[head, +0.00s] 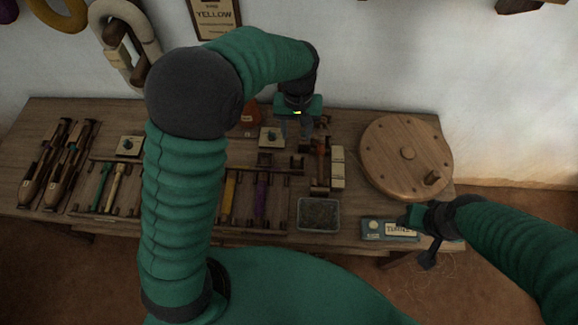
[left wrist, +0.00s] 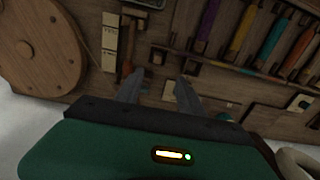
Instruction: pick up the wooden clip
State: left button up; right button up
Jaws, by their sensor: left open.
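My left gripper (head: 297,128) hangs over the back middle of the wooden bench, fingers down. In the left wrist view its two fingers (left wrist: 160,76) are apart, with nothing held between them. Small dark wooden pieces lie on the bench below; one (head: 297,163) shows in the head view, and one (left wrist: 158,57) shows near the fingertips in the left wrist view. I cannot tell for certain which is the wooden clip. My right gripper (head: 424,218) is by the bench's front right, beside a blue-grey box; its jaw gap is unclear.
A round wooden disc (head: 407,150) with a knob lies at the right. A clear tray (head: 318,214) and the blue-grey box (head: 374,229) sit along the front edge. Colored bobbins (head: 230,188) in a rack and dark shuttles (head: 55,165) fill the left. A wall rises behind.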

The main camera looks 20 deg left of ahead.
aim_at(297, 157)
pick_arm(q)
jog(key=f, duration=0.5)
jog(key=f+b, duration=0.1)
jog(key=f, duration=0.3)
jog(key=f+b, duration=0.1)
jog(key=f, duration=0.4)
jog(key=shift+w+d+f, duration=0.2)
jog(key=shift+d+f, duration=0.05)
jog(key=shift+f, duration=0.1)
jog(key=shift+r, duration=0.1)
jog(key=shift+c, duration=1.3)
grip_shut()
